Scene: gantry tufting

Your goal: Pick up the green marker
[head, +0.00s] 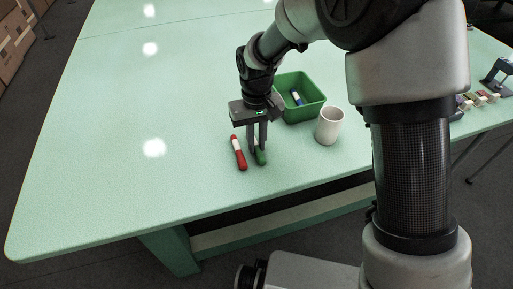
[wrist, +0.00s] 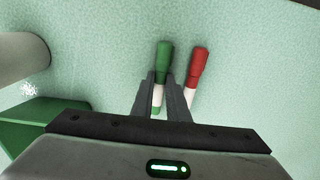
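The green marker (head: 260,156) lies on the pale green table, with a white section near one end. It also shows in the wrist view (wrist: 163,62), with its white part between my fingers. My gripper (head: 257,150) points down over it, one finger on each side. In the wrist view my gripper (wrist: 162,82) has its fingers spread around the marker, with the left finger very close to it and a small gap at the right. Whether either finger touches it is hard to tell. The marker rests on the table.
A red marker (head: 239,153) with a white section lies just beside the green one; in the wrist view (wrist: 197,68) it is close to my right finger. A green bin (head: 313,116) holding a blue and white marker (head: 296,97) and a white cup (head: 329,126) stand nearby. The table's left side is clear.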

